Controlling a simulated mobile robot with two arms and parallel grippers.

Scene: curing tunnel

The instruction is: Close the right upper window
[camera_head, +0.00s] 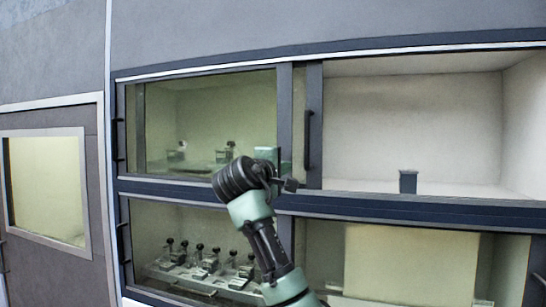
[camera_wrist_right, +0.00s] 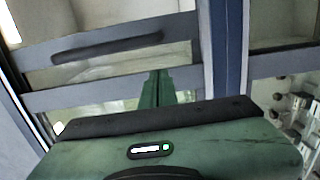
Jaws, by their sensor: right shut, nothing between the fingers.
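The right upper window is a sliding panel with a dark frame upright (camera_head: 314,150), pushed left, so the right upper opening stands open. Its dark vertical handle (camera_head: 308,140) is on this upright; a dark bar handle also shows in the right wrist view (camera_wrist_right: 108,46). My right gripper (camera_head: 290,185) is low and left of the handle, in front of the frame near the lower rail. Its green fingers (camera_wrist_right: 158,85) are shut and empty in the right wrist view; whether they touch the frame I cannot tell. My left gripper is not in view.
A small dark block (camera_head: 408,181) stands inside the open right upper compartment. The left upper window (camera_head: 205,120) is glazed, with objects behind it. The lower left compartment holds several dark-knobbed items on a tray (camera_head: 200,278). A door with a window (camera_head: 45,190) is at left.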

